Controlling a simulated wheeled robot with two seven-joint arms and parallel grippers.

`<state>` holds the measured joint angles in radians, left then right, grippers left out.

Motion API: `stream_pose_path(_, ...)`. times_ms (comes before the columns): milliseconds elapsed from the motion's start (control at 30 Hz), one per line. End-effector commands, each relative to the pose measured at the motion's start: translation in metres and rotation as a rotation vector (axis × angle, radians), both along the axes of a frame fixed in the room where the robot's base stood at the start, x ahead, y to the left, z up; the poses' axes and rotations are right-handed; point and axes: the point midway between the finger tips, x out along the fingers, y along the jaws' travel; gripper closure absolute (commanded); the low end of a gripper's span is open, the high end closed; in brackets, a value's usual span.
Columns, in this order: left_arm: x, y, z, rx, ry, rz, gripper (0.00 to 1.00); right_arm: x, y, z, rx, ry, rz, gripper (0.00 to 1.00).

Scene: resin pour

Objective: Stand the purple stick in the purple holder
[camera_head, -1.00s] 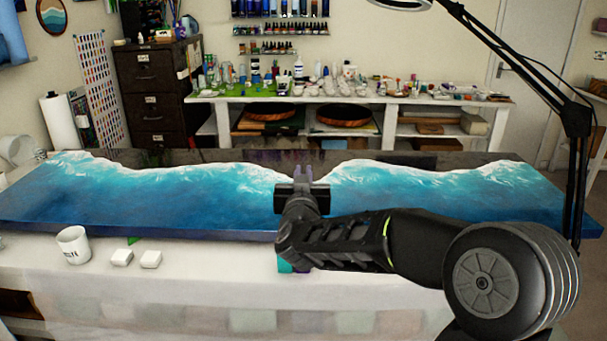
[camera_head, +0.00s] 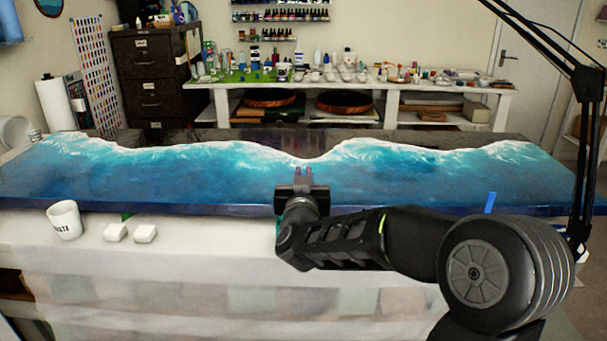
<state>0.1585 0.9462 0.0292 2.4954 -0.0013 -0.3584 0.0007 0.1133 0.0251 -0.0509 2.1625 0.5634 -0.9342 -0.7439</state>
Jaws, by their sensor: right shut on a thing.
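My right gripper (camera_head: 303,174) is in front of the blue-and-white ocean resin panel (camera_head: 200,175), near the middle of the picture, with its fingers pointing away from me. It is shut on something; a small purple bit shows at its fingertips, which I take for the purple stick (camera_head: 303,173). Most of the stick is hidden by the gripper, so its tilt cannot be told. I cannot make out the purple holder; my right arm covers part of the bench there. My left gripper is not in view.
A white cup (camera_head: 64,220) and two small white blocks (camera_head: 145,234) stand on the bench at left. A blue stick (camera_head: 491,202) rises behind my right arm. A black lamp arm (camera_head: 580,150) stands at right. The white bench front is clear at left centre.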

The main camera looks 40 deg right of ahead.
Motion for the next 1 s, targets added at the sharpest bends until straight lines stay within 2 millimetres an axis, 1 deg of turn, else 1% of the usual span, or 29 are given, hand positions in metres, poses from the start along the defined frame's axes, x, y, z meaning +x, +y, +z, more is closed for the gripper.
stream_pose_path(33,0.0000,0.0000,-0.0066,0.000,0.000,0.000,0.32,0.0000,-0.0001,-0.0073,0.000,0.000,0.000,1.00)
stream_pose_path(200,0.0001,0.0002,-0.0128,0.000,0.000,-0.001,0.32,-0.0001,-0.0002,-0.0148,0.000,0.000,-0.001,1.00)
stream_pose_path(633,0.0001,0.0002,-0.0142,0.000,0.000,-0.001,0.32,-0.0001,-0.0001,-0.0167,0.000,0.000,0.000,1.00)
stream_pose_path(667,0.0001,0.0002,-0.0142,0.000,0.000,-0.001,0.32,-0.0001,-0.0001,-0.0167,0.000,0.000,0.000,0.89)
stream_pose_path(700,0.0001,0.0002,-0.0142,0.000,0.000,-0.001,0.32,-0.0001,-0.0001,-0.0167,0.000,0.000,0.000,0.86)
stream_pose_path(967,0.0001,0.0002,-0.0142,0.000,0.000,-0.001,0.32,-0.0001,-0.0001,-0.0166,0.000,0.000,0.000,0.65)
stream_pose_path(1000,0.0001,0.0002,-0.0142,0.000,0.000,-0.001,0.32,-0.0001,-0.0001,-0.0166,0.000,0.000,0.000,0.65)
